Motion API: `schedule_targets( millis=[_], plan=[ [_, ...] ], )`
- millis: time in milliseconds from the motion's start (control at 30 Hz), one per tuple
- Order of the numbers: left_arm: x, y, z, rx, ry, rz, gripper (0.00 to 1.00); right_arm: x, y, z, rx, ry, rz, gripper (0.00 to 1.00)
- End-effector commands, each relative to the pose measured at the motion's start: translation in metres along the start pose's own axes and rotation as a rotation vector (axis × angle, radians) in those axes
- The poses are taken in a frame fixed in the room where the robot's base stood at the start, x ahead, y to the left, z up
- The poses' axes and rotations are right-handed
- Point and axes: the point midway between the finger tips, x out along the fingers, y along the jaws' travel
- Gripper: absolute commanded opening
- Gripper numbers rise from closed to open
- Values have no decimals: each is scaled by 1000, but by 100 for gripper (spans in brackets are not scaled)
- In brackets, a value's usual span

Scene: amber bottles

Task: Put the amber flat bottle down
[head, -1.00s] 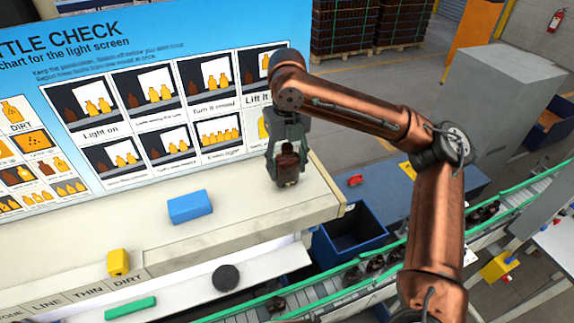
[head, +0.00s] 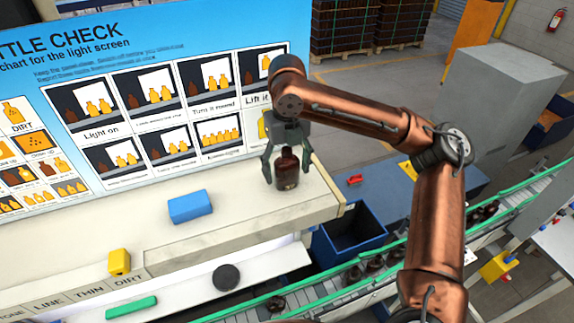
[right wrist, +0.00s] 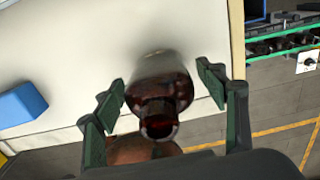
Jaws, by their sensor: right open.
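The amber flat bottle (head: 287,170) stands upright on the cream bench top (head: 235,215), near its right end. My right gripper (head: 287,168) is open around it, with one finger on each side. In the right wrist view the bottle (right wrist: 160,98) shows from above, neck toward the camera, between the spread fingers (right wrist: 164,92). Gaps show between the bottle and both fingers there. My left gripper is not in view.
A blue block (head: 190,207) lies on the bench to the left. The chart board (head: 150,100) stands behind the bench. A blue bin (head: 350,232) and a green-railed conveyor (head: 400,260) with bottles lie beyond the bench's right edge.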

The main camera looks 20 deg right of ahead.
Motion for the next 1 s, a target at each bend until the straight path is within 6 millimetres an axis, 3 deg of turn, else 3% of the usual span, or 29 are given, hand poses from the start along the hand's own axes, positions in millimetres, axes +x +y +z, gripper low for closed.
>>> schedule_targets(
  millis=[167,333,600,800,1000],
  plan=[
    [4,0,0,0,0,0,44,-14,0,1,0,-2,1,66],
    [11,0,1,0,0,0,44,-50,1,0,0,-4,3,66],
    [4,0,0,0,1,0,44,-99,0,0,1,-4,0,66],
    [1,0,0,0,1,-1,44,-118,0,0,1,-2,0,66],
    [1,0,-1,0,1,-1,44,-123,0,0,0,-1,0,66]
  ],
)
